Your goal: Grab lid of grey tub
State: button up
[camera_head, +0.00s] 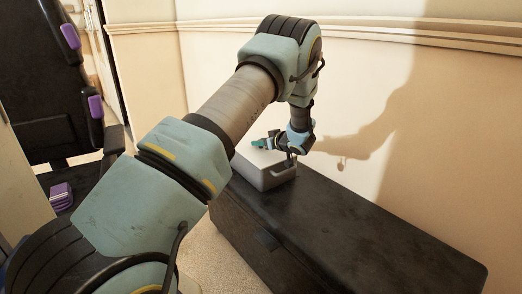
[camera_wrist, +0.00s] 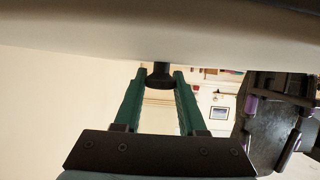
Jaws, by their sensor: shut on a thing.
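The grey tub (camera_head: 268,177) stands at the far left end of the black chest, close to the wall. Its pale lid (camera_wrist: 160,35) fills the top of the wrist view, with a black knob (camera_wrist: 160,76) sticking out from it. My gripper (camera_head: 260,144) lies level just over the tub's top, its green fingers pointing left. In the wrist view, my gripper (camera_wrist: 160,78) has a finger on each side of the knob and is shut on it. The lid looks to be on the tub; whether there is a gap under it I cannot tell.
The long black chest (camera_head: 350,220) has a bare top to the right of the tub. The cream wall (camera_head: 440,110) rises right behind it. A black chair (camera_head: 60,100) with purple parts stands at the left, and also shows in the wrist view (camera_wrist: 270,115).

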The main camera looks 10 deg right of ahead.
grip_shut()
